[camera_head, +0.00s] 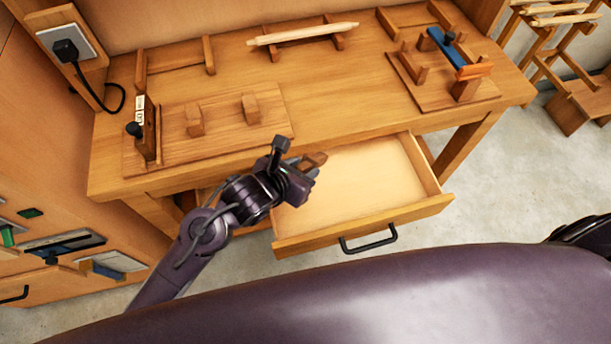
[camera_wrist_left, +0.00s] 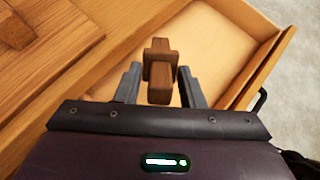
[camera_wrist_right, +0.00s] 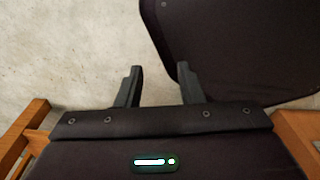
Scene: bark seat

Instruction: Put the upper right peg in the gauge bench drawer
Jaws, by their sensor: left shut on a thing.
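A dark brown wooden peg (camera_head: 313,160) is between the fingers of my left gripper (camera_head: 296,168), over the left part of the open drawer. In the left wrist view the peg (camera_wrist_left: 160,60) shows a narrow end and a thicker block between the fingertips (camera_wrist_left: 159,84), with the drawer behind it. My left gripper is shut on the peg. The gauge bench drawer (camera_head: 365,178) is pulled out and its visible floor is bare. My right gripper (camera_wrist_right: 158,84) is open and empty above the floor in the right wrist view.
The bench top (camera_head: 330,95) carries a left board (camera_head: 225,125) with wooden blocks, a right board (camera_head: 460,97) with a blue bar, and a pale rod (camera_head: 303,34) on supports. The drawer's front (camera_head: 362,226) has a black handle (camera_head: 368,239). A wooden rack stands far right.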

